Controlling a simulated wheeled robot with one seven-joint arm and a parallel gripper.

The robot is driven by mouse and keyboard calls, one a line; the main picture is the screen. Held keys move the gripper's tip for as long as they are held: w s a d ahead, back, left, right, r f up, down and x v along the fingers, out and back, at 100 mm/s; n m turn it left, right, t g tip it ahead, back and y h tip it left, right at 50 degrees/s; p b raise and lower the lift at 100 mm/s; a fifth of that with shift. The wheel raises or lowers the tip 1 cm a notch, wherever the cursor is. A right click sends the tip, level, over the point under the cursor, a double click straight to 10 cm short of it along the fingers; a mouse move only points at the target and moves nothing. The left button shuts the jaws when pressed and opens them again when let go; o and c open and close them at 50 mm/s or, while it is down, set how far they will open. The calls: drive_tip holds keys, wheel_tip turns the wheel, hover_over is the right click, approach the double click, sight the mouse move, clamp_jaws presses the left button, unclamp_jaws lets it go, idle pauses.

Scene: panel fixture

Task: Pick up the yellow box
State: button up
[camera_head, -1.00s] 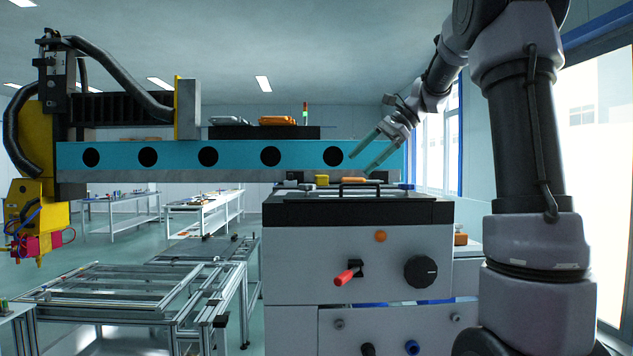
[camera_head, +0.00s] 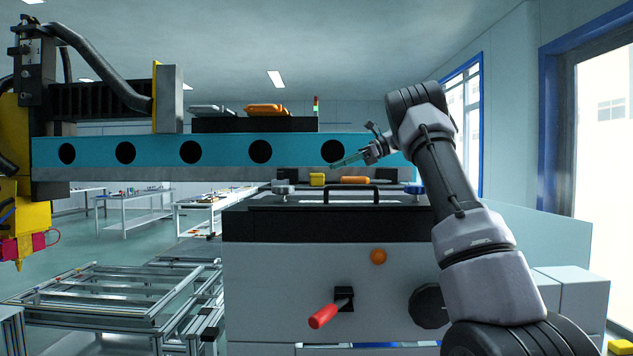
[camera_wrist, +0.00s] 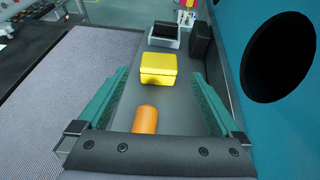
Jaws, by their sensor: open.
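The yellow box (camera_head: 317,180) is small and sits on the narrow ledge behind the top of the grey panel fixture. In the wrist view the yellow box (camera_wrist: 158,70) lies ahead of my gripper, near the middle, between the lines of the two fingers and apart from both. My gripper (camera_head: 340,163) is in front of the teal beam, above and to the right of the box. In the wrist view my gripper (camera_wrist: 157,88) has its teal fingers spread wide, with nothing held. An orange rounded object (camera_wrist: 145,120) lies nearer to my gripper than the box.
The teal beam (camera_head: 220,152) with round holes runs close behind the ledge. A black handle (camera_head: 350,190) and a red lever (camera_head: 323,316) are on the fixture (camera_head: 290,265). A grey-black block (camera_wrist: 164,36) stands beyond the box. An orange item (camera_head: 267,108) sits above the beam.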

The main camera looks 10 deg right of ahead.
sight(317, 180)
drive_tip(key=x, duration=0.8)
drive_tip(key=c, duration=1.4)
